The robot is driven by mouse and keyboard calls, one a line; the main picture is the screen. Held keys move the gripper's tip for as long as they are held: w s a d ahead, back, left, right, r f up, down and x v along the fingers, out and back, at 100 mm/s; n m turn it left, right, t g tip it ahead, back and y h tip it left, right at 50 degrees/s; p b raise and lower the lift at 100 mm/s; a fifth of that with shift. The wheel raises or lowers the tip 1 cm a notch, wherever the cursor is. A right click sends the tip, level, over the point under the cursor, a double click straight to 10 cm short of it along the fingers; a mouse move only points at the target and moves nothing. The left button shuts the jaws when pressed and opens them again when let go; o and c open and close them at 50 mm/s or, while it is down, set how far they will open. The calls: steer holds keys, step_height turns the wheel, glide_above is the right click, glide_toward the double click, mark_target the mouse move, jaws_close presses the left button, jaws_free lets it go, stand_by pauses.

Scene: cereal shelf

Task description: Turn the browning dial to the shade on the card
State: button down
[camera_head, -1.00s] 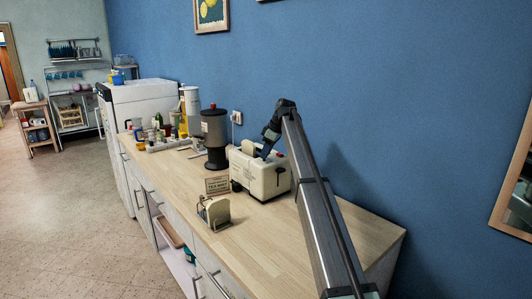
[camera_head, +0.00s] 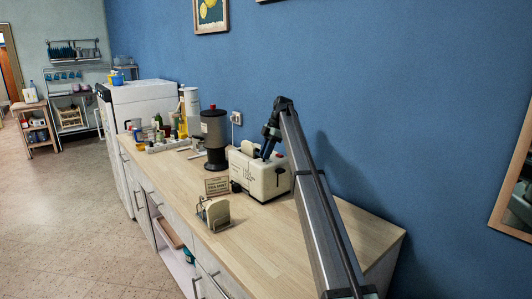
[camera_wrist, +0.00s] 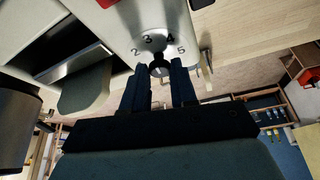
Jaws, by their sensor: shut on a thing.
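The cream toaster (camera_head: 270,181) stands on the counter near the wall. In the wrist view its metal dial plate carries the numbers 2, 3, 4 and 5 around a small dark browning dial (camera_wrist: 159,66). My gripper (camera_wrist: 160,74) is shut on the dial, one dark finger on each side. The dial's pointer is too small to read with certainty. In the head view my gripper (camera_head: 267,150) reaches down to the top of the toaster. A small card (camera_head: 217,186) stands upright in front of the toaster; its print is too small to read.
A dark grey canister-like appliance (camera_head: 214,140) stands left of the toaster. A small holder (camera_head: 214,212) sits in front, near the counter's front edge. Jars and bottles crowd the far end. The counter (camera_head: 300,238) is bare at the near right.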

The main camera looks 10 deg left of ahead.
steer(key=shift+n, duration=0.4)
steer(key=c, duration=0.9)
jaws_free()
